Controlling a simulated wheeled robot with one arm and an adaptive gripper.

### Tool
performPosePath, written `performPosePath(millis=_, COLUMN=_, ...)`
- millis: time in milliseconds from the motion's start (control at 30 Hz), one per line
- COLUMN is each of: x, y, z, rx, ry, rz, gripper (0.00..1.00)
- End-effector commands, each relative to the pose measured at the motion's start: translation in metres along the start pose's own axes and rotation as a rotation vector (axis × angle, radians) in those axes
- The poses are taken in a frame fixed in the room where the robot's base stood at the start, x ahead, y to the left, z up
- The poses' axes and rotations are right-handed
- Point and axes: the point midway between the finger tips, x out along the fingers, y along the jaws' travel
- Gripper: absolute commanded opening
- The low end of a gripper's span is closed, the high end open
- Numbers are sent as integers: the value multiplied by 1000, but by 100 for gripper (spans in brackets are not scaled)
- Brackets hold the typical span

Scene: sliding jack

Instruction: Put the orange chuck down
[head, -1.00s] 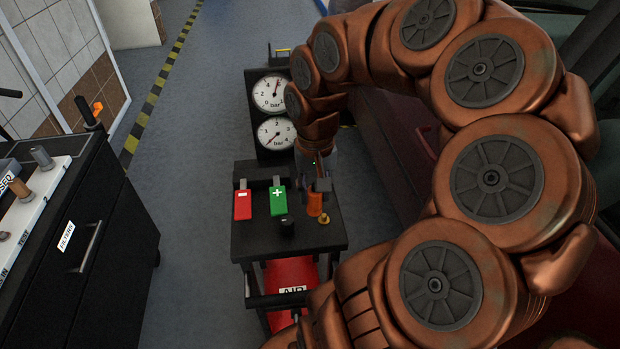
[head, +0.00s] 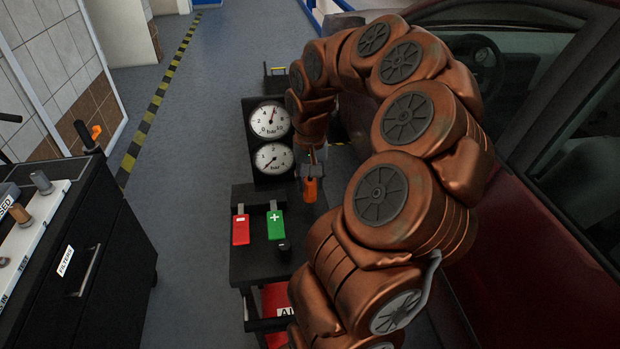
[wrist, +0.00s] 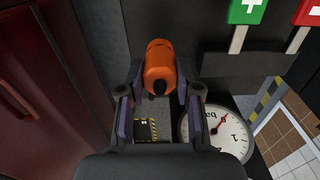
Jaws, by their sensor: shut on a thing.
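The orange chuck (head: 310,189) hangs from my gripper (head: 312,168) in the head view, to the right of the green lever and at the rear right of the black cart. In the wrist view the orange chuck (wrist: 160,68) sits between the two fingers of my gripper (wrist: 160,85), which are shut on it. Its dark end faces the camera. It appears held up, but I cannot tell how far above the cart it is.
The black cart (head: 258,267) carries a red lever (head: 240,229), a green lever (head: 275,225) and two pressure gauges (head: 269,140). A red car (head: 520,220) stands close on the right. A black cabinet (head: 110,235) stands at left; the floor between is clear.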

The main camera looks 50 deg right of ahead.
Motion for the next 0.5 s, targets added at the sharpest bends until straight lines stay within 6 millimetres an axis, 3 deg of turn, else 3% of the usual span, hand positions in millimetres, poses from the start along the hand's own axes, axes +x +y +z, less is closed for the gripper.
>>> performPosePath(millis=200, x=2, y=4, z=-25, rx=-1, ry=-1, rz=0, gripper=0)
performPosePath(millis=500, x=3, y=6, z=-34, rx=-1, ry=-1, rz=0, gripper=0)
